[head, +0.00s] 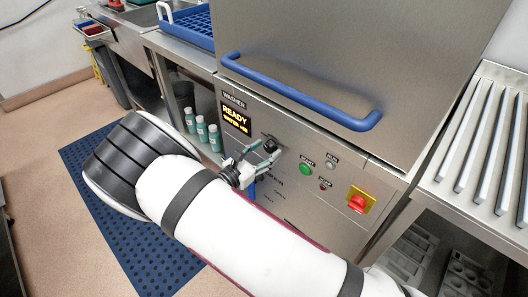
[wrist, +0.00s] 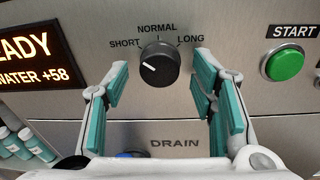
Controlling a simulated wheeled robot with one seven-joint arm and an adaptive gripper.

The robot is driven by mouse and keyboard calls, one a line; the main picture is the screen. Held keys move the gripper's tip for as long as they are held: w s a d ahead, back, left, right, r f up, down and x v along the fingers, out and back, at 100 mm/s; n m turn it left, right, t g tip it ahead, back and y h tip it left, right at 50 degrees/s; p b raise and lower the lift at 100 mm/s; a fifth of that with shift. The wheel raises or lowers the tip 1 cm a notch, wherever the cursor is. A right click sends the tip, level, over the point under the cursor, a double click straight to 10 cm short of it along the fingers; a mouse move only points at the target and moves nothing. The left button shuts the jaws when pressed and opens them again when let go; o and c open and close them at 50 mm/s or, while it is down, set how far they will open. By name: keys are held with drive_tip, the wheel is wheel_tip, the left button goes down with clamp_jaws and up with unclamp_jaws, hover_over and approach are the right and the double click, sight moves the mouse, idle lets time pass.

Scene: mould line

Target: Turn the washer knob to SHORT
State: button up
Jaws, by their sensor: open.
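The washer knob (wrist: 160,63) is a round black dial with a white pointer line, below the printed words SHORT, NORMAL and LONG in the wrist view. Its white line points left and slightly up, on the SHORT side and lower than that word. In the head view the knob (head: 270,144) is partly hidden by my fingers. My gripper (wrist: 160,82) is open, with one teal-padded finger on each side of the knob and a gap to each. In the head view my gripper (head: 261,155) is at the washer panel. Nothing is held.
The green START button (wrist: 286,65) is right of my gripper, and the DRAIN label (wrist: 175,143) is below. A READY display (head: 236,117) is on the left. A red emergency button (head: 357,203) and blue handle (head: 300,95) are nearby. Green bottles (head: 202,128) stand at left.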

drive_tip(key=f+v, duration=0.1)
drive_tip(key=v, duration=1.1)
drive_tip(key=shift+r, duration=0.4)
drive_tip(key=shift+s, duration=0.1)
